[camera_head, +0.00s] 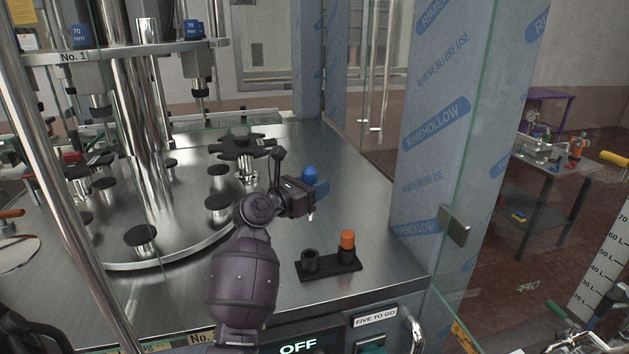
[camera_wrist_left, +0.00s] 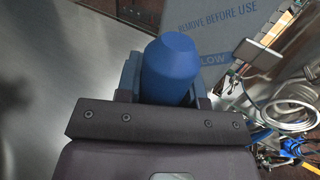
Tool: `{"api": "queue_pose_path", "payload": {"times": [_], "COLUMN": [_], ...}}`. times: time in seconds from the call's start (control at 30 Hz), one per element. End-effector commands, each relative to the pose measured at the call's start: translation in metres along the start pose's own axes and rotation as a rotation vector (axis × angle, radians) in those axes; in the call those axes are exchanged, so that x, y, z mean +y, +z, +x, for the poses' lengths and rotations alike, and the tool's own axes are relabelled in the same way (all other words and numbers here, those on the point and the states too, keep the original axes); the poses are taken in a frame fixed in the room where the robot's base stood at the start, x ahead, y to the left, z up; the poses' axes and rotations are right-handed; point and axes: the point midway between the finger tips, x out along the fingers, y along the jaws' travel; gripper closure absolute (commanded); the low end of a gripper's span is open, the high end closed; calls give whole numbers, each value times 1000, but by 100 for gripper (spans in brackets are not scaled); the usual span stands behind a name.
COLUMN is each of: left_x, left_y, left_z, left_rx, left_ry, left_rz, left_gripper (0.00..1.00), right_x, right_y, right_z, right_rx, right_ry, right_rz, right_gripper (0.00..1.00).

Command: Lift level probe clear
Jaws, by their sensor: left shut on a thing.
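The level probe shows as a blue knob (camera_head: 310,173) in the head view. It also fills the middle of the left wrist view as a blue cylinder (camera_wrist_left: 172,72). My left gripper (camera_head: 313,187) is shut on it, with a finger on each side. A small pale tip shows just below the gripper, clear of the black holder (camera_head: 331,267). The holder's left socket (camera_head: 310,260) is empty. Its right socket holds an orange-topped piece (camera_head: 347,241). The probe's lower part is mostly hidden by the gripper. My right gripper is not in view.
A round filler turntable (camera_head: 180,252) with several black-topped pedestals stands to the left. A black star wheel (camera_head: 242,146) is behind the gripper. A film-covered panel (camera_head: 430,130) and a glass door edge bound the right. Bare steel deck (camera_head: 375,205) lies between.

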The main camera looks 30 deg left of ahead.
Motion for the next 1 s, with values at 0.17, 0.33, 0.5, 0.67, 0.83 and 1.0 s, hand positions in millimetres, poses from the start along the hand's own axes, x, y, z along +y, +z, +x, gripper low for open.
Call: {"api": "queue_pose_path", "payload": {"times": [0.17,0.33,0.5,0.67,0.83,1.0], "left_x": [0,0,0,0,0,0], "left_y": [-8,-10,-10,-15,-25,-34], "left_z": [0,0,0,0,0,0], "left_rx": [0,-1,-1,0,1,0], "left_ry": [1,1,1,0,0,1], "left_rz": [-1,0,0,-1,-1,-1], "left_gripper": [92,92,92,92,92,92], "right_x": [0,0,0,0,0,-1], "right_y": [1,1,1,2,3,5], "right_z": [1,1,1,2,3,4], "right_rx": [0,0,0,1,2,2], "right_ry": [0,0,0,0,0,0], "right_rz": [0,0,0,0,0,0], "right_gripper": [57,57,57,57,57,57]}}
